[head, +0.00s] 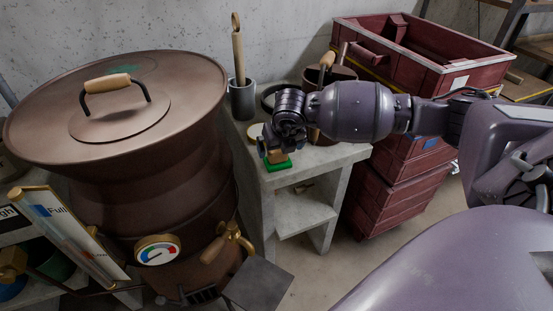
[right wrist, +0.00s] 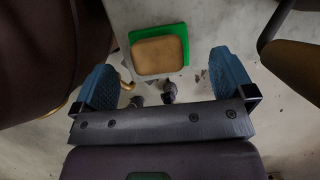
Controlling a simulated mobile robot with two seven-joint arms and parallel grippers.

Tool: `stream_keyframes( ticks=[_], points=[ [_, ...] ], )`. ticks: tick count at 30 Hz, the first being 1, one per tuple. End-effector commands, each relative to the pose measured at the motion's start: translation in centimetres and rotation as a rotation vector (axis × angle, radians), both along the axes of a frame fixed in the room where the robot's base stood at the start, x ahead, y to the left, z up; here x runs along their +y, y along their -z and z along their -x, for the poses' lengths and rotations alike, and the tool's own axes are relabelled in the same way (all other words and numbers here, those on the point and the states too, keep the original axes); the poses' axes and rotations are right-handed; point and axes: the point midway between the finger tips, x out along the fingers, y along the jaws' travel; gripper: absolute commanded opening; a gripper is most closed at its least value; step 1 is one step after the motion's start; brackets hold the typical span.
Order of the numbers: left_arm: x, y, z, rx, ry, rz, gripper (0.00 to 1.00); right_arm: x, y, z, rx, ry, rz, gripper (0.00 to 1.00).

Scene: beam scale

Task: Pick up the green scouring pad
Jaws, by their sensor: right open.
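The green scouring pad (head: 279,167) lies flat near the front edge of the concrete shelf's top. A tan block (head: 277,155) rests on it and covers most of it; in the right wrist view the green pad (right wrist: 185,59) shows as a rim around the tan block (right wrist: 160,55). My right gripper (head: 272,150) hangs just above them, pointing down. In the right wrist view its two blue fingers are spread wide and nothing is between them; the pad lies ahead of the gap. My left gripper is out of view.
A large brown lidded boiler (head: 130,115) stands close on the left. A grey cup (head: 242,100) with a wooden-handled tool and a brown pot (head: 335,78) stand behind on the shelf (head: 318,158). Red crates (head: 415,150) are stacked on the right.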

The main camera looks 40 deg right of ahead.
Motion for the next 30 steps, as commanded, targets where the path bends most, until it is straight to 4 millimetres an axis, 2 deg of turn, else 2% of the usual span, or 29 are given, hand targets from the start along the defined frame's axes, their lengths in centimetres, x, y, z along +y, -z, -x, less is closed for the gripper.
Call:
stream_keyframes(
  ticks=[12, 20, 29, 30],
  points=[
    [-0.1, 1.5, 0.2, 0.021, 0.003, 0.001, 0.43, -0.3, 4.5, -1.8, 0.004, 0.000, 0.000, 1.00],
    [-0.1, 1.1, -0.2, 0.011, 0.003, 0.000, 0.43, -0.3, 4.5, -1.9, -0.001, 0.000, -0.001, 1.00],
    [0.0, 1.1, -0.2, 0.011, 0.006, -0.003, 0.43, -0.3, 4.6, -1.9, 0.000, 0.000, 0.000, 0.56],
    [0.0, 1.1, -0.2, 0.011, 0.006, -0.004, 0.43, -0.3, 4.6, -1.9, 0.000, 0.000, -0.001, 0.54]
  ],
)
